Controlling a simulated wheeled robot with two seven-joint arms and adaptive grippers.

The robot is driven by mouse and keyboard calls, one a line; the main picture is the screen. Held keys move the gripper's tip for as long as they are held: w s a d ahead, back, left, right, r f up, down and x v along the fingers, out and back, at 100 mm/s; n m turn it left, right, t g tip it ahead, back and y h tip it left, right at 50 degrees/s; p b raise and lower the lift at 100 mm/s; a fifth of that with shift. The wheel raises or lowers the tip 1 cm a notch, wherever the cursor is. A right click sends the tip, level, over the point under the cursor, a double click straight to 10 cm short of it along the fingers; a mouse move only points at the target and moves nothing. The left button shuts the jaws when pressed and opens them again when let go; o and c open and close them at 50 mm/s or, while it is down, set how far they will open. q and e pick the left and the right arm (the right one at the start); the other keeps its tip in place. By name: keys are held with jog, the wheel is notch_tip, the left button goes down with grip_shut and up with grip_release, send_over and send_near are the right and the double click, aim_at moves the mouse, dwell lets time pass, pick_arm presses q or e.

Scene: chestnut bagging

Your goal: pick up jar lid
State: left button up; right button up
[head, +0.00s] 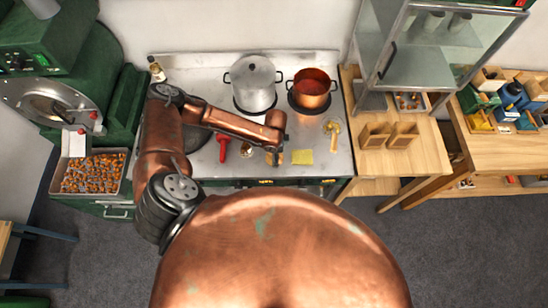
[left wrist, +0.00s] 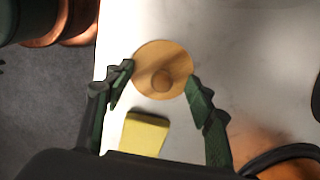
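The jar lid (left wrist: 162,60) is a round, light wooden disc with a small round knob. It lies on the pale metal worktop. In the left wrist view my left gripper (left wrist: 160,74) has its fingers apart, one on each side of the lid. The fingertips are close to the lid's edges; I cannot tell whether they touch it. In the head view my left gripper (head: 273,154) hangs over the front of the worktop and partly hides the lid (head: 281,158). My right gripper is not in view.
A yellow sponge (left wrist: 145,133) lies next to the lid. In the head view a small jar (head: 246,150) and a red tool (head: 223,147) lie to the left. A silver pot (head: 252,84) and a copper pot (head: 311,88) stand behind. A chestnut tray (head: 125,163) is far left.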

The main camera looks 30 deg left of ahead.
pick_arm(q)
jog(key=shift+s+f, duration=0.2)
jog(key=shift+c, duration=1.4)
jog(key=shift+s, duration=0.1)
jog(key=shift+c, duration=0.3)
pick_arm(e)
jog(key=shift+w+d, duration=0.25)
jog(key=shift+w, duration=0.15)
